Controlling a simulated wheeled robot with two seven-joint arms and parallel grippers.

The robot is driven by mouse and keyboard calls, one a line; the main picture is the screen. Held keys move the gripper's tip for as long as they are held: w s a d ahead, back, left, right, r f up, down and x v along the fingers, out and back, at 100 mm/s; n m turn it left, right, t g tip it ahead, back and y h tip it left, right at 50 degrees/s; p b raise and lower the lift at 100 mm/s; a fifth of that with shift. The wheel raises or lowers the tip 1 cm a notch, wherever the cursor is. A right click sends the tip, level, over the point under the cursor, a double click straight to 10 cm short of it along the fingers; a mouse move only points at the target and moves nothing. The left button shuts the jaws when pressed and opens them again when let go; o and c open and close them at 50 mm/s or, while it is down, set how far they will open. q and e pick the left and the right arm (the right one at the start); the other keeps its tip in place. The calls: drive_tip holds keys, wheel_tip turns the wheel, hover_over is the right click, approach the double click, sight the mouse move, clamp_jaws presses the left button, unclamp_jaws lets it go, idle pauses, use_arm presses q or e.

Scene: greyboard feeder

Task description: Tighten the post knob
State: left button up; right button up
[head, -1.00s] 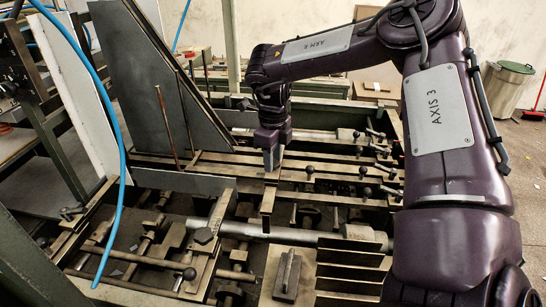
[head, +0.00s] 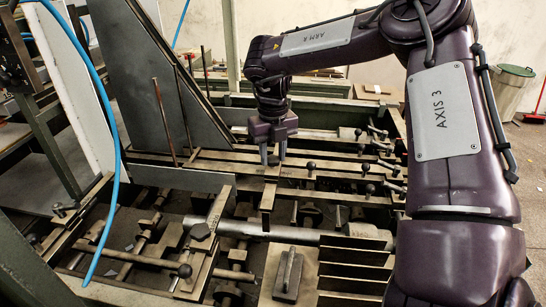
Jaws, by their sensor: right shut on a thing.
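My right gripper (head: 273,160) points straight down over the cross bars in the middle of the feeder in the head view. Its two fingers now show side by side, shut on the post knob (head: 273,160), a small dark piece between the fingertips. The fingers hide most of the knob, so its thread and seating cannot be seen. A flat upright metal plate (head: 267,196) stands just below the gripper in the picture. My left gripper is not in view.
Several ball-ended levers (head: 311,167) stand right of the gripper. A thick steel shaft (head: 270,231) and a block with a handle (head: 287,275) lie nearer. A tall grey slanted panel (head: 150,80) rises at left, with a blue hose (head: 112,110) in front.

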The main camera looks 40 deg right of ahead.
drive_tip(key=m+b, duration=0.1)
drive_tip(key=m, duration=0.4)
drive_tip(key=shift+m+b, duration=0.3)
drive_tip(key=shift+m, duration=0.1)
drive_tip(key=m+b, duration=0.1)
drive_tip(key=m, duration=0.4)
drive_tip(key=shift+w, duration=0.1)
drive_tip(key=m+b, duration=0.2)
drive_tip(key=m, duration=0.3)
drive_tip(key=shift+m, duration=0.4)
drive_tip(key=m+b, duration=0.1)
drive_tip(key=m, duration=0.3)
drive_tip(key=shift+r+m, duration=0.15)
drive_tip(key=shift+m, duration=0.15)
drive_tip(key=o, duration=1)
